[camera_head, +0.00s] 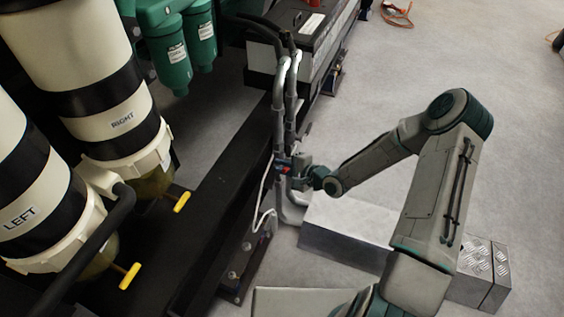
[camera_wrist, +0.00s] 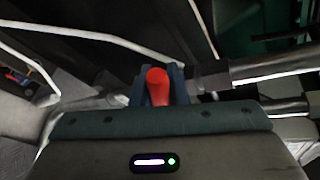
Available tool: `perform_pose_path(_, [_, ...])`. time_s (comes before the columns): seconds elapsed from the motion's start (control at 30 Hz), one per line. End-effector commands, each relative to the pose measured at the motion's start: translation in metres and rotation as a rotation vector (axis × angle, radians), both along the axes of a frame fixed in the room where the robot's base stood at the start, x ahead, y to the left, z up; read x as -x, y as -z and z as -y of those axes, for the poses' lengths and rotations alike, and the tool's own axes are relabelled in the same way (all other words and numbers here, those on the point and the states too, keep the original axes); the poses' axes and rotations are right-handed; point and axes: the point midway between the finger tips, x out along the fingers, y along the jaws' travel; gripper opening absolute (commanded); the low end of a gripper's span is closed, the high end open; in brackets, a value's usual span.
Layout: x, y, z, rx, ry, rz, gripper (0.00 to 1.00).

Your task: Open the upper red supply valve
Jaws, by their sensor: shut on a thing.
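The red valve handle (camera_wrist: 157,86) shows in the wrist view between the two fingers of my gripper (camera_wrist: 158,95). My gripper is shut on it. The valve's metal pipe (camera_wrist: 270,70) runs off to the right in that view. In the head view my gripper (camera_head: 290,169) is at the pipes beside the black frame rail, with a small spot of red at its fingers. The valve body is mostly hidden by the gripper there, and I cannot tell the handle's exact angle.
Grey vertical pipes (camera_head: 279,112) rise by the black rail (camera_head: 205,215). A black battery box (camera_head: 305,40) stands behind. Two cream filters with yellow handles (camera_head: 182,201) are at left. Metal step boxes (camera_head: 345,232) lie below my arm. Open floor (camera_head: 480,60) is at right.

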Motion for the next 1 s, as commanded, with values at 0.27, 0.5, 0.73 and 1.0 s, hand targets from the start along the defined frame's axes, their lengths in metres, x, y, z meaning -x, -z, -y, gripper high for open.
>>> perform_pose_path(0.27, [-0.0017,-0.0029,0.0011,-0.015,0.002,-0.039,0.0])
perform_pose_path(0.5, [-0.0018,-0.0022,0.0012,-0.015,0.002,-0.04,0.0])
perform_pose_path(0.73, [-0.0018,-0.0022,0.001,-0.015,0.002,-0.04,0.36])
perform_pose_path(1.0, [-0.0021,-0.003,0.0001,-0.016,0.0,-0.038,0.36])
